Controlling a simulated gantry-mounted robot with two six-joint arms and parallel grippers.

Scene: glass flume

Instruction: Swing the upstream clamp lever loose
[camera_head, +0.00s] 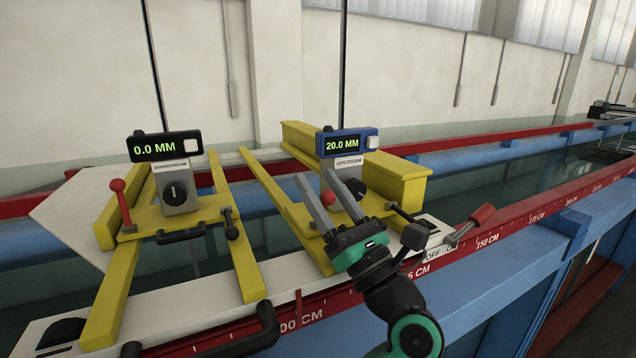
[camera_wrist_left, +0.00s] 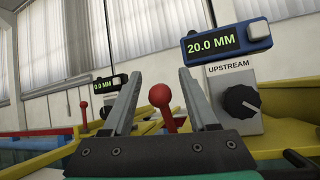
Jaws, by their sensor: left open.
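The upstream clamp lever is a red ball knob (camera_head: 328,198) on a red stem, on the yellow carriage below the upstream gauge (camera_head: 345,143), which reads 20.0 MM. In the left wrist view the knob (camera_wrist_left: 160,95) shows between my finger pads, with its stem leaning slightly. My left gripper (camera_head: 314,176) is open, its fingers on either side of the knob in the picture, with a gap to each. I cannot tell whether the knob is at finger depth. The gripper hides the lever's base in the head view. My right gripper is out of view.
The downstream carriage stands at left, with its 0.0 MM gauge (camera_head: 165,147) and its own red lever (camera_head: 118,187). A black knob (camera_head: 413,236) and a red-handled lever (camera_head: 482,213) by an OFF plate lie right of my gripper. A red scale rail (camera_head: 345,300) runs along the front.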

